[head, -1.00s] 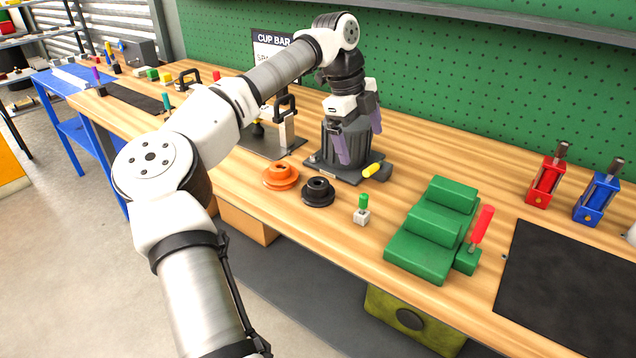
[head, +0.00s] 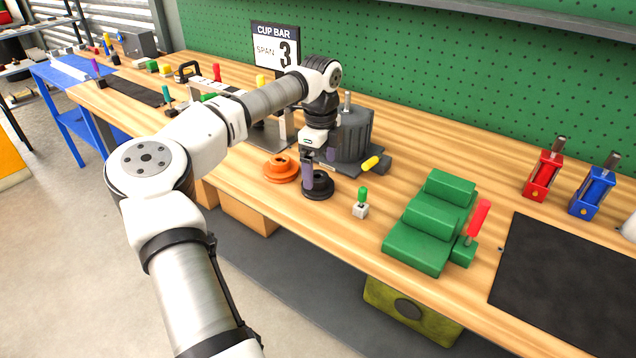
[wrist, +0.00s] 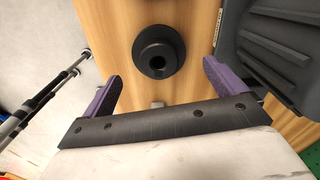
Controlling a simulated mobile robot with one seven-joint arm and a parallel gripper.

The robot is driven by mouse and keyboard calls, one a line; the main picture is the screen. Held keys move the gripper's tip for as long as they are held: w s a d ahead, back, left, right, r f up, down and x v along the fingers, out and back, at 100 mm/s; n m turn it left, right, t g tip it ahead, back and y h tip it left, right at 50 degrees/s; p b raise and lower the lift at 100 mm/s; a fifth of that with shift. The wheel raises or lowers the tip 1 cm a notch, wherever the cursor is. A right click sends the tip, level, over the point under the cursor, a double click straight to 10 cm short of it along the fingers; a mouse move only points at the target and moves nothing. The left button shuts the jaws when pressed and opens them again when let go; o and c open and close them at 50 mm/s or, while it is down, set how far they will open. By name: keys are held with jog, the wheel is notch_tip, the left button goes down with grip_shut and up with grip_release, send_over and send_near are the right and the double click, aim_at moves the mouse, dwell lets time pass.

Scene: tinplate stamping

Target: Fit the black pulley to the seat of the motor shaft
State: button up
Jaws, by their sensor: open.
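The black pulley (head: 318,190) lies flat on the wooden bench with its bore facing up. It also shows in the wrist view (wrist: 157,48). My gripper (head: 319,168) is open and empty just above the pulley, pointing down. In the wrist view my purple fingers (wrist: 162,74) are spread wider than the pulley, which sits ahead of the space between them. The dark ribbed motor (head: 357,137) stands behind my gripper, with its grey shaft (head: 347,102) upright and bare at the top. The motor also fills the right of the wrist view (wrist: 272,45). The shaft's seat is too small to make out.
An orange pulley (head: 281,169) lies left of the black one. A green-handled block (head: 361,204), a yellow-handled piece (head: 371,163) and a stepped green block (head: 430,222) stand to the right. A CUP BAR sign (head: 276,45) stands behind. Bare wood lies along the front edge.

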aim_at(320, 176)
notch_tip(320, 176, down, 4)
jog(key=shift+p, duration=0.4)
jog(key=c, duration=1.4)
jog(key=shift+r, duration=0.15)
